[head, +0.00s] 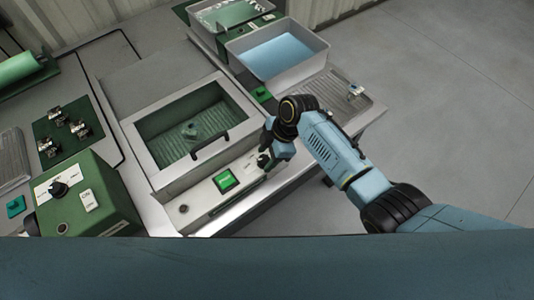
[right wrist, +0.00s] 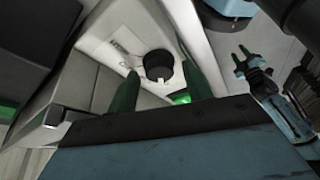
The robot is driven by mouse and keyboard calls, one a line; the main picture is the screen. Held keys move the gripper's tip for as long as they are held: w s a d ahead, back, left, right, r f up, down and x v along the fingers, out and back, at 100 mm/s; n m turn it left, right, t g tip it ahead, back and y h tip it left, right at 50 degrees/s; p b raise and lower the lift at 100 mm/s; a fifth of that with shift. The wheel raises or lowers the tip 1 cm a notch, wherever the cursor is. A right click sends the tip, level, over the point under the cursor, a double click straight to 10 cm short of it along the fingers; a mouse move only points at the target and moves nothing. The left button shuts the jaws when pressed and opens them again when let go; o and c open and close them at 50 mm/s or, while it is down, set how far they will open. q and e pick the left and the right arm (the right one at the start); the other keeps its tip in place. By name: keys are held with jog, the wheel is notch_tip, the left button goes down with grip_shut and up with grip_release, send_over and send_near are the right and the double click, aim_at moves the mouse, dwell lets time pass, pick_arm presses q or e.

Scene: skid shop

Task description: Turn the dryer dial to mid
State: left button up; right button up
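The windowed box (head: 178,182), which I take to be the dryer, has a green-lit button (head: 225,181) on its front panel. In the right wrist view a round black dial (right wrist: 158,65) sits on a pale panel with small, unreadable lettering. A small notch or mark shows at its lower edge. My right gripper (head: 265,155) is at the right end of that panel and largely covers the dial in the head view. In the right wrist view its green fingers (right wrist: 160,90) are apart, one either side of the dial; contact cannot be told. My left gripper (right wrist: 242,58) appears small there, fingers apart.
A green control box (head: 95,200) with a black knob and an ON label stands at the left. A grey bin (head: 272,72) with blue contents and a ribbed drain tray (head: 335,100) lie behind. A green mat (head: 70,130) holds several metal parts. Open floor lies at the right.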

jog(key=c, duration=0.9)
jog(key=shift+s+r+m+t+p, duration=0.15)
jog(key=shift+m+t+p, duration=0.15)
jog(key=shift+m+p, duration=0.8)
jog(key=m+t+p, duration=0.2)
jog(key=m+p, duration=0.3)
jog(key=shift+s, duration=0.2)
jog(key=m+p, duration=0.1)
jog(key=m, duration=0.1)
jog(key=m+t+p, duration=0.1)
jog(key=m+p, duration=0.1)
jog(key=shift+s+a+m+t+h, duration=0.2)
jog(key=shift+m+t+h, duration=0.1)
jog(key=shift+h, duration=0.1)
jog(key=shift+a+m+t+h+p, duration=0.1)
jog(key=shift+m+t+h+p, duration=0.2)
jog(key=shift+m, duration=0.75)
jog(key=shift+m+t+h+p, duration=0.1)
jog(key=shift+m+h+p, duration=0.3)
jog(key=shift+m, duration=0.65)
jog(key=o, duration=1)
